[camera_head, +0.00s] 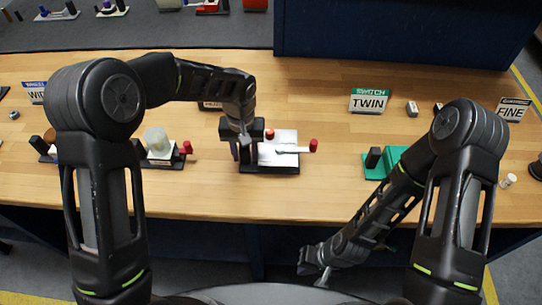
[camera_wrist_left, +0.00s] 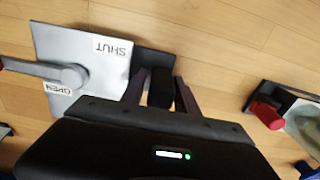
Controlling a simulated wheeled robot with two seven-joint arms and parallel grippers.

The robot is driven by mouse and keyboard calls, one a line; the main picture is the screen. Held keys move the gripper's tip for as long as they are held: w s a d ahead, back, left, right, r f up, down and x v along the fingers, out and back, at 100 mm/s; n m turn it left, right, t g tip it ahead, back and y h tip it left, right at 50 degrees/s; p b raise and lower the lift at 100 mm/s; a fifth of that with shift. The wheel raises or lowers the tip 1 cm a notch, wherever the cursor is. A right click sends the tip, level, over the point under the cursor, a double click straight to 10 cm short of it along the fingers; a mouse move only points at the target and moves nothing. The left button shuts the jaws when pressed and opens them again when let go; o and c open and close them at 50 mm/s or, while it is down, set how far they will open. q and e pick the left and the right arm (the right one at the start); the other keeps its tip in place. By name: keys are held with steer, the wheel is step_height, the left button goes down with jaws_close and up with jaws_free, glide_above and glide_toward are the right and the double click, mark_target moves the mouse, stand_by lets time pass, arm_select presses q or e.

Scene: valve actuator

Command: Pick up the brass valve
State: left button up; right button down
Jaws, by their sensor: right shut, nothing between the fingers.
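The valve station in the middle of the bench has a grey metal plate (camera_head: 285,141) on a black base, with a lever (camera_head: 291,150) and a red knob (camera_head: 313,146). In the left wrist view the plate (camera_wrist_left: 85,45) bears the labels SHUT and OPEN, with the grey lever (camera_wrist_left: 50,73) between them. I cannot make out a brass-coloured part. My left gripper (camera_head: 245,154) points down at the plate's left side. In the left wrist view its fingers (camera_wrist_left: 160,90) stand apart, with a black block between them. My right gripper (camera_head: 318,274) is shut and empty, low before the bench.
A station with a whitish cylinder (camera_head: 157,140) and red knobs stands to the left. A green station (camera_head: 393,160) stands to the right, below the TWIN sign (camera_head: 369,101). Bare wood (camera_head: 225,200) lies along the front edge.

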arm_select(q)
steer(key=shift+c, duration=0.4)
jaws_close()
stand_by(0.4)
steer(key=shift+r, duration=0.1)
stand_by(0.9)
